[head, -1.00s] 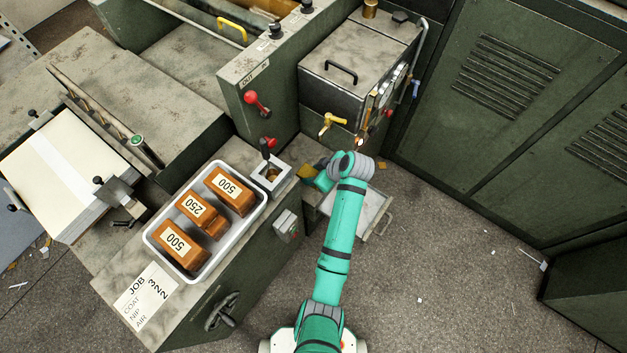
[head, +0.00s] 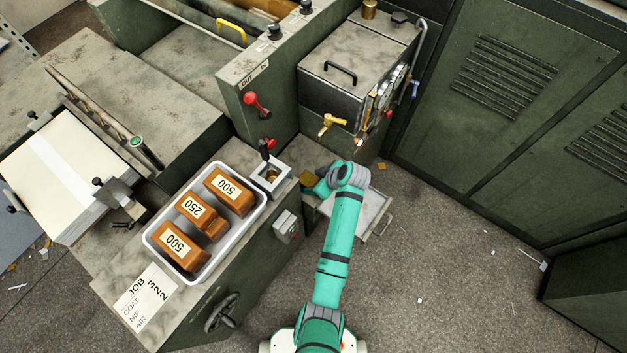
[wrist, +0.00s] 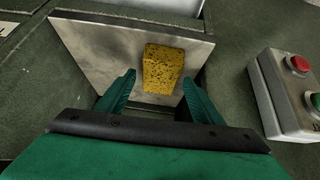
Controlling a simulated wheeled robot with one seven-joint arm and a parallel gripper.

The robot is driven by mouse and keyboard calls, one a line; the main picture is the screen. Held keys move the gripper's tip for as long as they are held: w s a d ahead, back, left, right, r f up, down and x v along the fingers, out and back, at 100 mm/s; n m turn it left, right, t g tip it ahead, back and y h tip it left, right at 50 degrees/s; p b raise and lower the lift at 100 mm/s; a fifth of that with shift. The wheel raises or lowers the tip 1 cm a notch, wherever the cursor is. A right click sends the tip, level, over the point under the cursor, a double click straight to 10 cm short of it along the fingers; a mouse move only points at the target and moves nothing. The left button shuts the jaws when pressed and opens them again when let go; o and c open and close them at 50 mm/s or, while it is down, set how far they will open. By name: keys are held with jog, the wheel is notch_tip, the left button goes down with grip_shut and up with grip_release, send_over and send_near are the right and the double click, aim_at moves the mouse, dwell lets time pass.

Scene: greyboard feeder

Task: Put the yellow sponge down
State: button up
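The yellow sponge (wrist: 163,68), speckled with dark spots, lies on a grey metal plate (wrist: 95,48) in the wrist view. My gripper (wrist: 160,85) is open, with one green finger on each side of the sponge's near end. Gaps show between both fingers and the sponge, so it is not gripped. In the head view a small yellow patch of the sponge (head: 307,177) shows just left of my gripper (head: 321,187); my arm hides part of the area there.
A box with red and green buttons (wrist: 290,90) stands close to the right of my gripper in the wrist view. A white tray (head: 152,236) with several labelled brown blocks stands on the bench to the left. A yellow-handled tap (head: 331,122) juts from the machine behind.

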jog(key=shift+r, duration=0.1)
jog(key=v, duration=1.2)
jog(key=s+f+m+t+h, duration=0.2)
jog(key=s+f+m, duration=0.15)
jog(key=s, duration=0.45)
jog(key=s+f+m+t+h, duration=0.3)
jog(key=s+f, duration=0.1)
jog(key=s, duration=0.4)
jog(key=s+a+r+m+t, duration=0.2)
jog(key=s+r+t, duration=0.1)
jog(key=s+r, duration=0.5)
jog(key=s+a+r+m+t, duration=0.2)
jog(key=s+a+r+t, duration=0.1)
jog(key=s+r, duration=0.6)
notch_tip(320, 180, up, 4)
jog(key=shift+s+r, duration=0.15)
jog(key=shift+c, duration=0.3)
